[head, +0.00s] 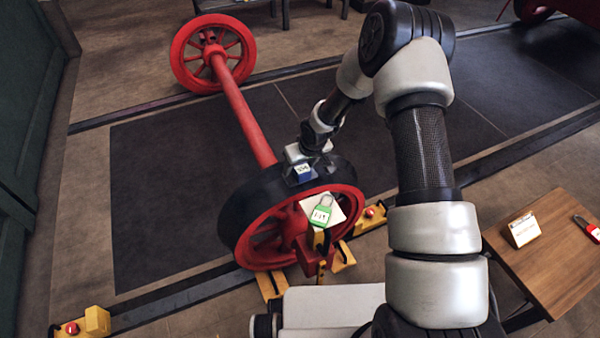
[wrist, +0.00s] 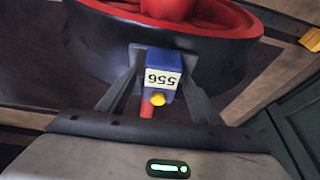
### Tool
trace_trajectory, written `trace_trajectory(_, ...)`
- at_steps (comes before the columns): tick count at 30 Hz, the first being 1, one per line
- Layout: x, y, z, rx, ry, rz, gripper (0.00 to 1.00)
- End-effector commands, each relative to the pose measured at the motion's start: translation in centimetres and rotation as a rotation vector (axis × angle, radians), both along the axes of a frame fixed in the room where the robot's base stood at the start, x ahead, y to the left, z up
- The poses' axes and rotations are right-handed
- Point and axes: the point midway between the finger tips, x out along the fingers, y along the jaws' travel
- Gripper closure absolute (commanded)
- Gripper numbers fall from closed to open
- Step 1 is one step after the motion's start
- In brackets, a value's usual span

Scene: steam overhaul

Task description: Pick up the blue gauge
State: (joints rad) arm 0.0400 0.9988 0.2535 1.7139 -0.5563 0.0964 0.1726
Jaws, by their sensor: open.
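The blue gauge (head: 303,172) is a small blue box with a white label. It sits at the top of the black rim of the near red wheel. In the wrist view the gauge (wrist: 163,70) shows its label upside down, reading 556, with a yellow knob and a red piece below it. My gripper (wrist: 164,56) is open, with one finger on each side of the gauge. Whether the fingers touch it is hard to tell. In the head view my gripper (head: 304,160) is just above and behind the gauge, its fingers mostly hidden.
The near wheel (head: 240,210) joins a far red wheel (head: 212,52) by a red axle. Yellow blocks with red buttons (head: 97,321) stand on the floor. A wooden table (head: 550,265) with a card (head: 523,228) is at right.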

Motion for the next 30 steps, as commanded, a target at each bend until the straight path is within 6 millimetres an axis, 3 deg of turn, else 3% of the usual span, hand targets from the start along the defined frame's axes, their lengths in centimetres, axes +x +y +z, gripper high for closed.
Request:
trace_trajectory(2,0.0,0.0,0.0,0.0,0.0,0.0,0.42)
trace_trajectory(12,0.1,0.0,0.1,0.001,-0.002,0.0,0.97)
trace_trajectory(20,0.1,0.0,0.6,0.0,-0.003,0.0,0.97)
trace_trajectory(30,0.1,0.0,6.8,0.002,-0.005,-0.001,0.97)
